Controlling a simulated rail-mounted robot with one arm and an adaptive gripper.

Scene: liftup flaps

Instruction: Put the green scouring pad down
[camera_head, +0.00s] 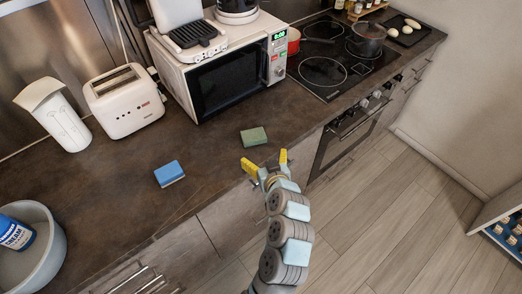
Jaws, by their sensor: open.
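The green scouring pad (254,136) lies flat on the dark countertop (120,190), in front of the microwave and close to the counter's front edge. My gripper (266,161) is open, with its two yellow fingertips spread apart. In the picture it is just below and slightly right of the pad, near the front edge of the counter. Nothing shows between the fingers, and they appear apart from the pad. The exact height of the fingers over the counter cannot be told.
A blue sponge (169,174) lies left on the counter. A grey basin (55,252) holding a blue tub is at lower left. A toaster (125,101), white jug (55,115) and microwave (230,77) stand behind. The hob (325,72) with a pot (366,40) is at right.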

